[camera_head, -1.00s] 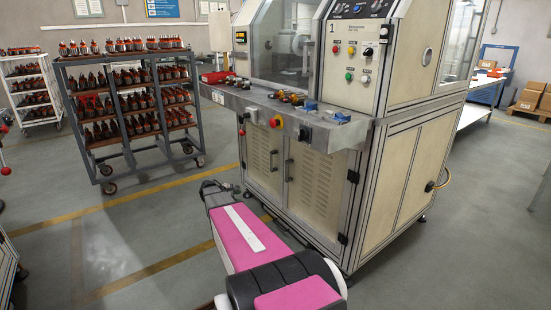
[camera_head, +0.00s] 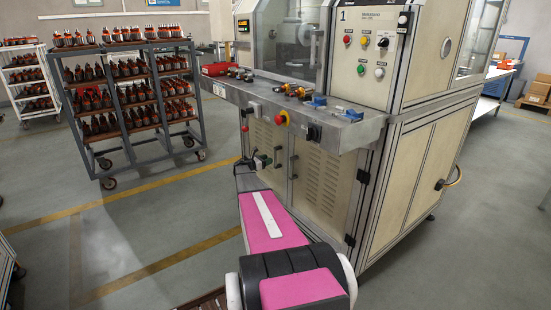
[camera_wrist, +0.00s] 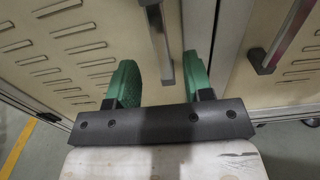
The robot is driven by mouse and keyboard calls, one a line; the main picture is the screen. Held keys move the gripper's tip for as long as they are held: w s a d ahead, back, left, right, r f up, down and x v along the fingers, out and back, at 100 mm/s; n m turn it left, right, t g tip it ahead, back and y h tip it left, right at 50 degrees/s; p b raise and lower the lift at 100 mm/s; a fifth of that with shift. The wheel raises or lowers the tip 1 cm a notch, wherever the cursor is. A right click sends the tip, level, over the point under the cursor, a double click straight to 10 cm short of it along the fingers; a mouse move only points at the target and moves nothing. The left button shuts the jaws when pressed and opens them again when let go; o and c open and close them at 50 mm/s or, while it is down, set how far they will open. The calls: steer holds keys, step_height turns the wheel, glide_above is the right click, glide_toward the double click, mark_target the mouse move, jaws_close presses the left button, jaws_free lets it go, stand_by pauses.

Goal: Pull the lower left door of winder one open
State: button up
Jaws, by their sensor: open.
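Winder one (camera_head: 365,60), marked 1 on its panel, has two vented lower doors under its grey front shelf. The lower left door (camera_head: 263,137) looks closed; its vented panel fills the left of the wrist view (camera_wrist: 45,45). Its bar handle (camera_wrist: 158,38) stands between the green fingers of my gripper (camera_wrist: 160,66). The fingers are apart, with room beside the bar; I see no clear contact. In the head view my gripper (camera_head: 262,160) is small, in front of the door near the handle, and partly hides it.
The lower right door (camera_head: 318,182) is closed, its handle (camera_wrist: 283,38) just right of my gripper. The shelf (camera_head: 240,95), with an emergency-stop button (camera_head: 281,118) on its front, overhangs the doors. A rack of armatures (camera_head: 130,100) stands left. Floor between is clear.

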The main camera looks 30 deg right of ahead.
mark_target(275, 157)
steer(key=d, duration=0.6)
steer(key=shift+w+d, duration=0.2)
steer(key=shift+w, duration=0.1)
jaws_close()
